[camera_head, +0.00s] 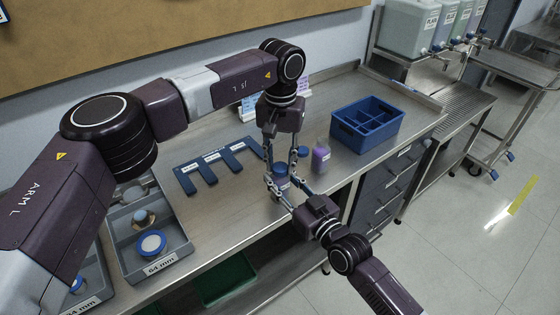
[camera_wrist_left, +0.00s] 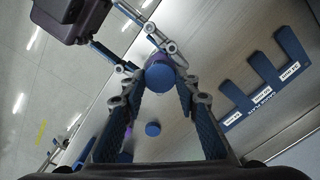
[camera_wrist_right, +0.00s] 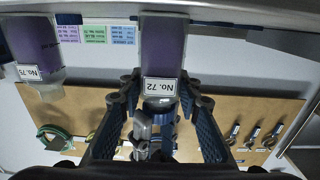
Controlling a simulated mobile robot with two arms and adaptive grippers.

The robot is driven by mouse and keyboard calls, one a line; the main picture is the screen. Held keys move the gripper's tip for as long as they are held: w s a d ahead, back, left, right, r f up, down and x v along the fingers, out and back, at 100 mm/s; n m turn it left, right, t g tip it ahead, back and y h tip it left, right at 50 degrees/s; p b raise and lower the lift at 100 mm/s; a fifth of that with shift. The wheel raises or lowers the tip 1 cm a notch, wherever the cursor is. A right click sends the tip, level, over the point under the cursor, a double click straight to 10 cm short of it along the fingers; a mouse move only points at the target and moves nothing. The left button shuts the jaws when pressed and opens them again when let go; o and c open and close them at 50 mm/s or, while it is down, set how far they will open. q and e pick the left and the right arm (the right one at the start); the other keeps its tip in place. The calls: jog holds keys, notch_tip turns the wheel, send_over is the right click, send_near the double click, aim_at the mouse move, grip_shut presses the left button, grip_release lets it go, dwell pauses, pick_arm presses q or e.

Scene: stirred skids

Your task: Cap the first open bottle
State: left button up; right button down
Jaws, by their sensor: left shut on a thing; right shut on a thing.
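The bottle No. 72 (camera_wrist_right: 165,48) holds purple liquid and stands on the bench, upright though inverted in the right wrist view. My right gripper (camera_wrist_right: 158,100) is shut around its upper part. A blue cap (camera_wrist_left: 160,73) sits at the bottle's mouth, between the fingers of my left gripper (camera_wrist_left: 157,70), which comes down from above and is shut on it. Whether the cap is seated cannot be told. A second bottle, No. 75 (camera_wrist_right: 35,45), stands beside it with a bare neck; it also shows in the head view (camera_head: 321,157). Another blue cap (camera_head: 303,151) is near it.
A blue divided crate (camera_head: 367,124) stands to the right on the bench. A blue slotted holder (camera_head: 215,168) with labels lies to the left. Grey trays (camera_head: 150,235), one marked 64 mm, hold round parts at the front left. Label cards stand at the back.

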pick_arm(q)
jog(key=shift+m, duration=1.1)
jog(key=o, duration=0.7)
jog(key=shift+o, duration=0.2)
jog(key=shift+r, duration=2.3)
jog(key=shift+c, duration=0.4)
